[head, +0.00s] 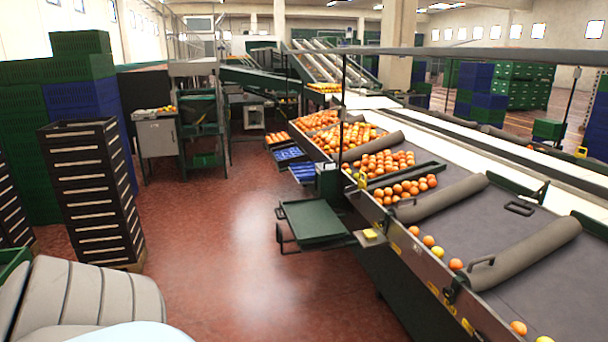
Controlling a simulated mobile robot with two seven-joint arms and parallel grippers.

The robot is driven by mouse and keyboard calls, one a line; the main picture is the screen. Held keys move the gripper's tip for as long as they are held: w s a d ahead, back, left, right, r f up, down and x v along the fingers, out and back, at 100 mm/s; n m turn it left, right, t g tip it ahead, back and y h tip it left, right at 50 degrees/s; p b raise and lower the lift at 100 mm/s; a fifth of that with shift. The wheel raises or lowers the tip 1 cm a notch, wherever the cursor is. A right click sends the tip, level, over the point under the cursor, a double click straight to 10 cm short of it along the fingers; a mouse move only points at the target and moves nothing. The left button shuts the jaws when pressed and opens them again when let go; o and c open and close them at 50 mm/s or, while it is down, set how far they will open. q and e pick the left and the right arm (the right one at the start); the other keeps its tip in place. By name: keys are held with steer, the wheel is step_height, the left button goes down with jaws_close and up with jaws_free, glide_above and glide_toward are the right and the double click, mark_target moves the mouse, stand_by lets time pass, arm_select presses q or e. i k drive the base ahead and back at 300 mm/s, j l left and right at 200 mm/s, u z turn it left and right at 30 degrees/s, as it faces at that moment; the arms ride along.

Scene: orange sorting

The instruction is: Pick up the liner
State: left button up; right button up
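No gripper of mine shows in the head view. I cannot tell for sure which thing is the liner. Blue, liner-like sheets with cups lie in two trays beside the sorting line: one in the farther tray (290,154) and one in the nearer tray (303,173). Both are small in the picture and lie left of the orange bins. A pale blue edge (130,333) shows at the bottom; most of it is cut off and I cannot tell what it is.
The sorting line (450,240) with oranges (385,163) fills the right side. An empty green shelf (315,221) juts out from it. A dark crate stack (95,190) stands left. A grey padded shape (90,295) is lower left. The red floor (230,240) between is clear.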

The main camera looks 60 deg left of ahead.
mark_target(305, 172)
steer(key=u, duration=1.8)
steer(key=z, duration=1.85)
steer(key=u, duration=1.85)
steer(key=i+j+u, duration=0.25)
steer(key=i, duration=0.25)
steer(key=i+j+u, duration=0.25)
steer(key=i, duration=0.25)
